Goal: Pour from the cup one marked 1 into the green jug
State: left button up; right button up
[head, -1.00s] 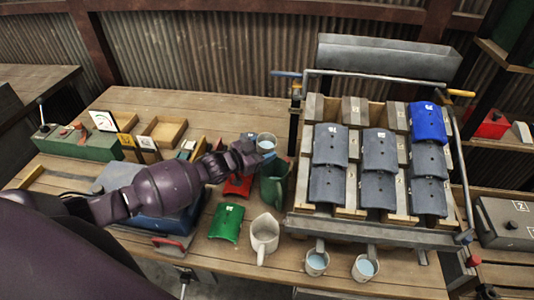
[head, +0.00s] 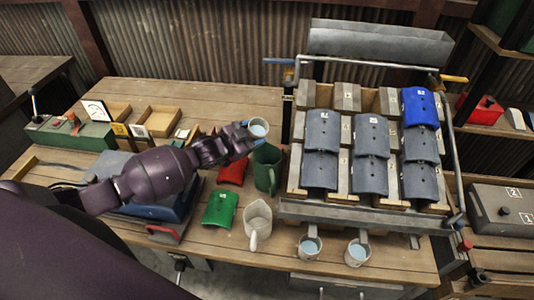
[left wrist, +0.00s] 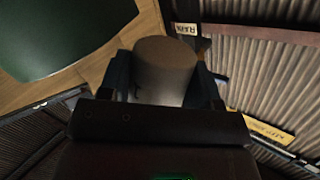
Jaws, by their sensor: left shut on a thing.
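My left gripper (head: 246,138) is shut on a small pale cup (head: 258,129) with light blue liquid in it. The cup looks about upright and is held above and slightly left of the green jug (head: 267,175). In the left wrist view, the cup (left wrist: 165,65) sits between the two fingers, with a dark mark low on its side that I cannot read. The green jug (left wrist: 60,35) fills the upper left there. In the head view the jug stands on the table, its inside dark. My right gripper is not in view.
A cream jug (head: 258,222) and a green curved tile (head: 219,209) stand in front of the green jug. A red tile (head: 232,170) lies left of it. The tile rack (head: 365,212) is close on the right. Two cups of blue liquid (head: 309,247) (head: 357,253) hang or stand below it.

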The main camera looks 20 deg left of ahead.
pick_arm(q)
jog(key=shift+d+r+m, duration=0.1)
jog(key=shift+r+m, duration=0.05)
jog(key=shift+m, duration=0.45)
jog(key=shift+r+m, duration=0.1)
jog(key=shift+m, duration=0.4)
jog(key=shift+y, duration=0.3)
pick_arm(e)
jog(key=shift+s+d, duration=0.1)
pick_arm(q)
jog(key=shift+w+m+t, duration=0.1)
jog(key=shift+m+t, duration=0.2)
jog(key=shift+m, duration=0.2)
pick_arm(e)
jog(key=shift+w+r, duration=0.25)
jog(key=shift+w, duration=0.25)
